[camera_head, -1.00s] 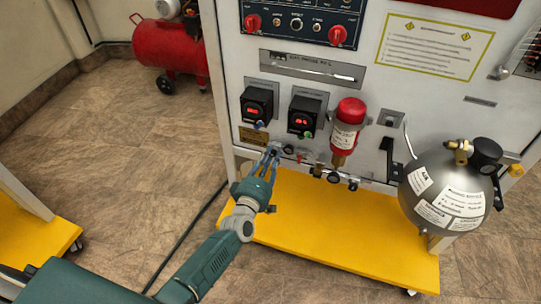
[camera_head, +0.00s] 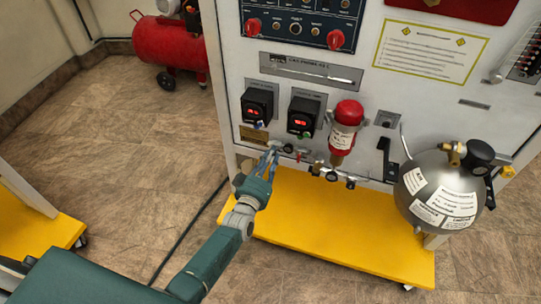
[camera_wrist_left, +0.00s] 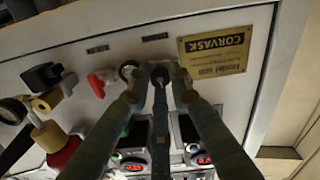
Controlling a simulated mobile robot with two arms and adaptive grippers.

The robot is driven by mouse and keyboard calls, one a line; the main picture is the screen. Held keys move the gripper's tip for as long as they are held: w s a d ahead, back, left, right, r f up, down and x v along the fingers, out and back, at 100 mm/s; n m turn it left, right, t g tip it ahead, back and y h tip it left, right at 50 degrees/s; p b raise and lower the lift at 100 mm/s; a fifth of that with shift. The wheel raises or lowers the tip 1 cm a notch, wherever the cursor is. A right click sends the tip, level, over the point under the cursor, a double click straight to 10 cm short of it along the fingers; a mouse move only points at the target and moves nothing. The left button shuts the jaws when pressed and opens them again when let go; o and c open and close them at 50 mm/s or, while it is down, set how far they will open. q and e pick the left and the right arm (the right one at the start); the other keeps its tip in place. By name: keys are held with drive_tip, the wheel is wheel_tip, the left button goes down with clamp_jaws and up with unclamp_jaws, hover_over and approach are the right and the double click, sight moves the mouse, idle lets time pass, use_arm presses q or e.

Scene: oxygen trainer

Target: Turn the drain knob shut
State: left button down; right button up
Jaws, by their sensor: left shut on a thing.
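My left gripper (camera_head: 274,148) reaches the lower left of the white trainer panel (camera_head: 237,75), below the two black boxes with red displays. Its fingers are closed around a small dark knob (camera_wrist_left: 160,76), which shows between the fingertips in the left wrist view. The fingers cover most of this knob, and no label on it can be read. My right gripper is not in view.
A red-topped filter (camera_head: 346,125) and a silver tank (camera_head: 440,185) are on the right. The yellow base shelf (camera_head: 320,230) lies below. A brass-coloured plate (camera_wrist_left: 214,50) is close to the fingers. A red compressor (camera_head: 168,45) stands at the back left.

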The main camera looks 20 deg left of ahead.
use_arm(q)
drive_tip(key=shift+s+d+f+m, duration=0.1)
drive_tip(key=shift+d+f+m, duration=0.1)
drive_tip(key=shift+m, duration=0.5)
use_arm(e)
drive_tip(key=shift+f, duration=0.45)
use_arm(q)
drive_tip(key=shift+f, duration=0.1)
drive_tip(key=c, duration=1.6)
unclamp_jaws()
drive_tip(key=shift+o, duration=0.2)
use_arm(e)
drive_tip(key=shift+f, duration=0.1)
use_arm(q)
drive_tip(key=shift+a, duration=0.1)
drive_tip(key=s, duration=1.2)
drive_tip(key=shift+a, duration=0.15)
